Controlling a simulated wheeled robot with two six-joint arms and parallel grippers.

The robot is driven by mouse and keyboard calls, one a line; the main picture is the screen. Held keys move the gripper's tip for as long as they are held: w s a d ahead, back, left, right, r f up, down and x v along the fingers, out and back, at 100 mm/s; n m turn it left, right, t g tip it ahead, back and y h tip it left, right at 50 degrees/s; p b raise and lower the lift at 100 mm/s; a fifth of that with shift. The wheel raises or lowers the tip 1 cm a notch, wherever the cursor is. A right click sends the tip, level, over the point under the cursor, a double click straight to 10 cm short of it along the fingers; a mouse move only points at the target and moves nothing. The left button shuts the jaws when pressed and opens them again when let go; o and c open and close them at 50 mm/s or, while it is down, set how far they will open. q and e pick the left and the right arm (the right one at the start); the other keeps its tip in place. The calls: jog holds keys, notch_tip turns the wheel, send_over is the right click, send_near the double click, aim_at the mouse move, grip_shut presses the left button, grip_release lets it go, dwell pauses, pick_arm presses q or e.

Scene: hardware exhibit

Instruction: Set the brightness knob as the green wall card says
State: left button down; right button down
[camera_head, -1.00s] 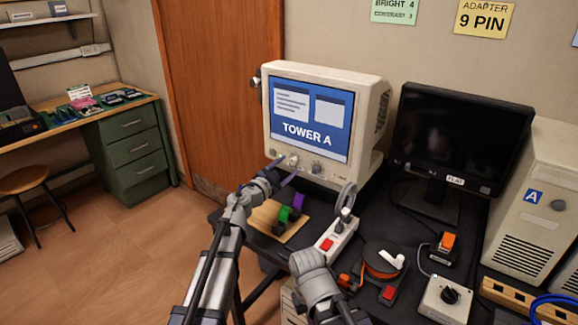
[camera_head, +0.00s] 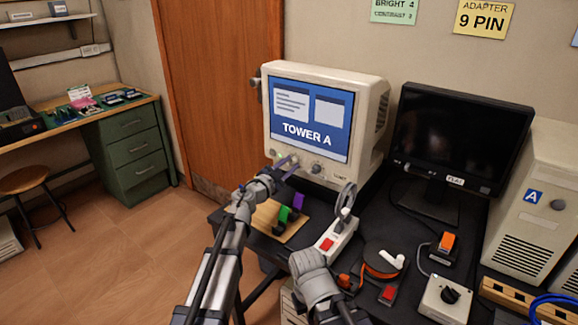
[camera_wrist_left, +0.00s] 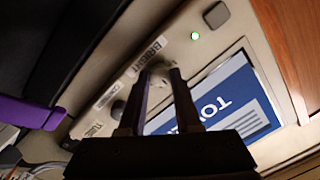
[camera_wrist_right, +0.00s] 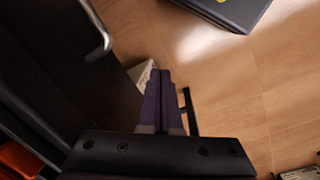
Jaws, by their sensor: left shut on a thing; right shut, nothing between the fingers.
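The green wall card (camera_head: 395,10) reads BRIGHT 4, CONTRAST 3; its top edge is cut off. The beige CRT monitor (camera_head: 370,135) shows TOWER A on its screen. My left gripper (camera_head: 291,160) is at the knob row under the screen. In the left wrist view, its fingers (camera_wrist_left: 162,75) are shut on the pale brightness knob (camera_wrist_left: 158,68), beside the BRIGHT label (camera_wrist_left: 152,52). The fingers hide most of that knob, so its setting cannot be read. A second knob (camera_head: 316,169) sits to its right. My right gripper (camera_wrist_right: 160,92) is shut and empty.
A wooden board with green and purple pieces (camera_head: 292,210) lies below the monitor. A power strip (camera_head: 335,238) with a red switch, an orange cable reel (camera_head: 381,260) and a dark flat monitor (camera_head: 462,135) stand to the right. A yellow card (camera_head: 484,19) reads ADAPTER 9 PIN.

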dwell(0.4)
pick_arm(q)
jog(key=m, duration=0.3)
jog(key=shift+m+b, duration=0.3)
jog(key=shift+m, duration=2.3)
jog(key=c, duration=0.6)
grip_release()
jog(key=v, duration=0.8)
jog(key=shift+f+b, duration=0.25)
jog(key=shift+b, duration=0.1)
